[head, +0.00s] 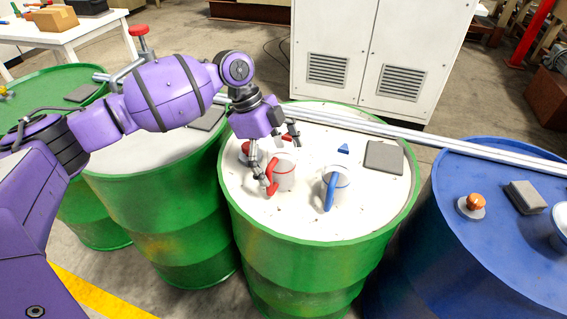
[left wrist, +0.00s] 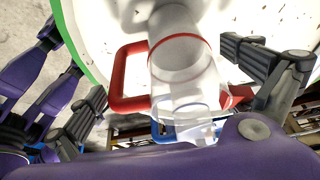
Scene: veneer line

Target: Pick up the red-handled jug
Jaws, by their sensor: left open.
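The red-handled jug (head: 284,175) is clear with a red band and stands upright on the white top of the green drum (head: 330,222). Its red handle (head: 271,176) faces left in the head view. My left gripper (head: 278,156) is open at the jug, with one finger beside the handle. In the left wrist view, the jug (left wrist: 182,75) lies between my spread fingers, and the handle (left wrist: 117,80) is toward the left finger. I see no grip on it. My right gripper is not in view.
A blue-handled jug (head: 338,182) stands close on the right. Metal rails (head: 400,131) run behind. A blue drum (head: 480,255) stands right and a green drum (head: 160,210) left.

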